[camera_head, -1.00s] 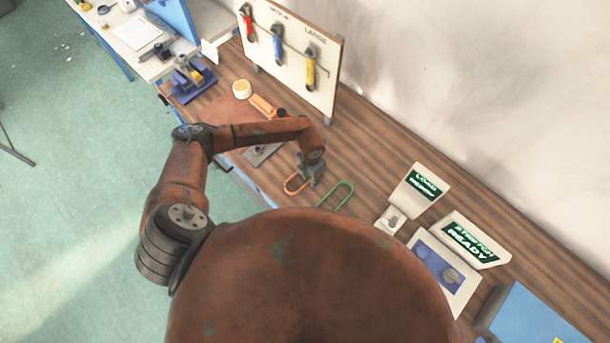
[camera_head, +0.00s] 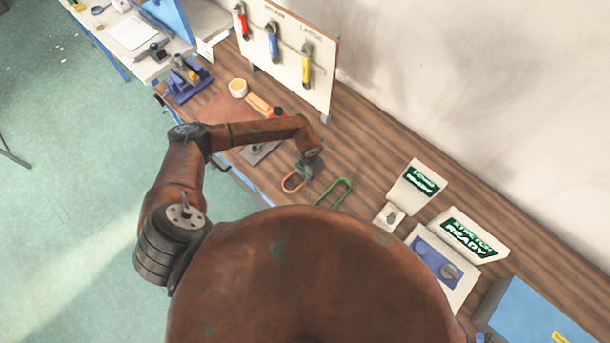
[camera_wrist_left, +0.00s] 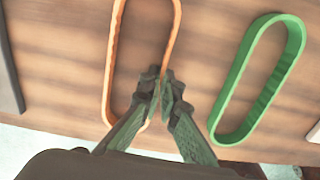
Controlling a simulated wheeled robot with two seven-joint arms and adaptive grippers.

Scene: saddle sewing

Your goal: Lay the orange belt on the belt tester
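The orange belt (camera_head: 291,184) is a long loop on the wooden bench; it also shows in the left wrist view (camera_wrist_left: 112,60). My left gripper (camera_head: 308,172) is down at its right side. In the left wrist view, the left gripper's fingertips (camera_wrist_left: 161,84) are closed together on the right strand of the belt. The belt looks flat on the bench or very near it. To the right on the bench is a white device with a blue plate (camera_head: 428,254), a round knob and a screen (camera_head: 466,239) reading STRETCH READY. My right gripper is not in view.
A green belt (camera_head: 333,192) lies just right of the orange one; it also shows in the left wrist view (camera_wrist_left: 257,78). A smaller device with a lit screen (camera_head: 421,181) stands between belts and stretch device. A tool board (camera_head: 290,55) stands behind. A blue box (camera_head: 535,315) is at far right.

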